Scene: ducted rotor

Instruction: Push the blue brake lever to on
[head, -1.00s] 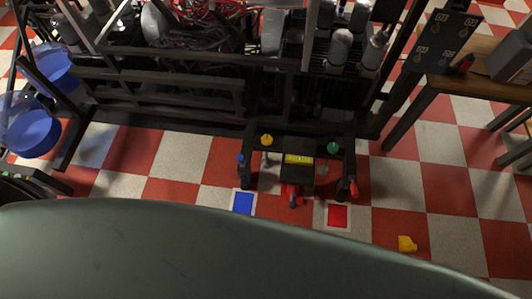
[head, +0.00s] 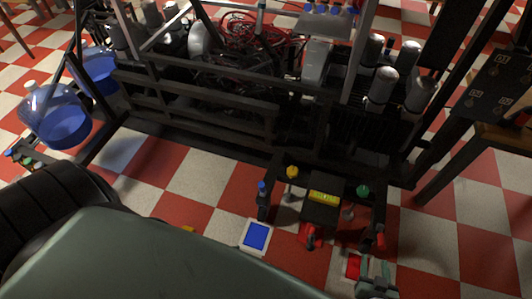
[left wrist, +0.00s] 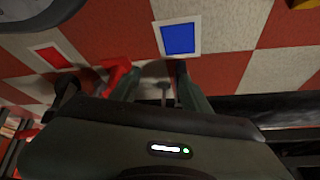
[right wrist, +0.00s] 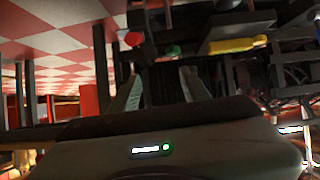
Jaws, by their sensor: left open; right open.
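The blue brake lever (head: 262,188) is a dark upright post with a blue tip at the left end of the low dark control stand in the head view. A blue square pad (head: 257,236) lies on the floor in front of it, and it also shows in the left wrist view (left wrist: 178,37). My left gripper (left wrist: 160,88) is open, with a thin grey rod between its fingers; its contact with the blue lever cannot be told. The left gripper is hidden in the head view. My right gripper (head: 372,268) is open at lower right, near the red pad (head: 353,266).
A wooden table (head: 505,137) stands at right. Checkered floor is open at lower right.

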